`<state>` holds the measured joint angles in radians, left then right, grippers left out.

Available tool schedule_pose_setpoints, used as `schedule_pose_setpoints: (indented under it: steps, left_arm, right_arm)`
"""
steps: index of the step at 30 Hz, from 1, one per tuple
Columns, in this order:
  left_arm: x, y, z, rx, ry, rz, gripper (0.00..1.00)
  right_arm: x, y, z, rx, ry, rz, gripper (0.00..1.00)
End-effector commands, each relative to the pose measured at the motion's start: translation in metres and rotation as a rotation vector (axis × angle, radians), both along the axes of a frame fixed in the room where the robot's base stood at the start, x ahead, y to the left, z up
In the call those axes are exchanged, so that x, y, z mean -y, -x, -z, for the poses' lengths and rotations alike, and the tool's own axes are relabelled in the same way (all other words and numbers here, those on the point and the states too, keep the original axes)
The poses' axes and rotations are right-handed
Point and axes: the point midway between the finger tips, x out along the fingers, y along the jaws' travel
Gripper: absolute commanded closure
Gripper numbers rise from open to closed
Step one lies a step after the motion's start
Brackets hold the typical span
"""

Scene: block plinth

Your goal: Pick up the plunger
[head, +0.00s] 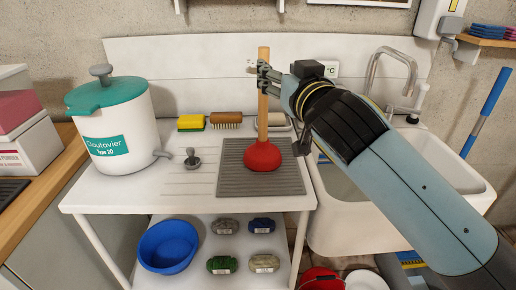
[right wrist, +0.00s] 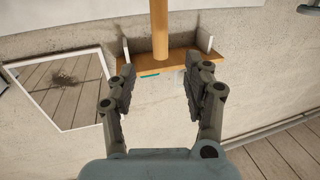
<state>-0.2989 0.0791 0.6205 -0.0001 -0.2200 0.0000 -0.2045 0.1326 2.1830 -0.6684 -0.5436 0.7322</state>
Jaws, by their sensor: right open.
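The plunger stands upright with its red rubber cup (head: 262,157) down on a grey ribbed mat (head: 230,180) on the white counter. Its wooden handle (head: 264,115) rises from the cup. My right gripper (head: 266,78) is at the upper part of the handle, coming from the right. In the right wrist view the handle (right wrist: 159,30) lies between and just beyond the line of the open fingers (right wrist: 158,72), with gaps to both sides. Whether a finger touches the handle cannot be told. My left gripper is not in view.
A white canister with a teal lid (head: 120,125) stands on the left. A yellow-green sponge (head: 191,122) and a brush (head: 226,119) lie behind the mat. A sink (head: 340,222) with a tap (head: 390,55) is on the right. A blue bowl (head: 168,246) sits below.

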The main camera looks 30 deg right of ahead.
Motion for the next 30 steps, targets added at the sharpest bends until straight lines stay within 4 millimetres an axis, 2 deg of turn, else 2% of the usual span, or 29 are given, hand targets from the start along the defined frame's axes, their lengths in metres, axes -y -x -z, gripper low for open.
schedule_pose_setpoints:
  steps: [6, 13, 21, 30]
  left_arm:
    - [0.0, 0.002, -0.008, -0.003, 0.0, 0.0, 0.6]
    - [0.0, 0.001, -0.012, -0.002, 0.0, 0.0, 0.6]
    - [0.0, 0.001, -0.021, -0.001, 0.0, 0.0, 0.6]
    - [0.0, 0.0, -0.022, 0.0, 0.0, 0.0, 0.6]
  right_arm:
    - [0.011, -0.036, -0.002, 0.004, 0.002, -0.001, 0.49]
    - [0.017, -0.055, 0.002, 0.0, 0.001, 0.0, 0.49]
    - [0.027, -0.092, 0.009, 0.0, 0.002, 0.001, 0.49]
    - [0.029, -0.098, 0.011, -0.002, 0.002, 0.0, 0.49]
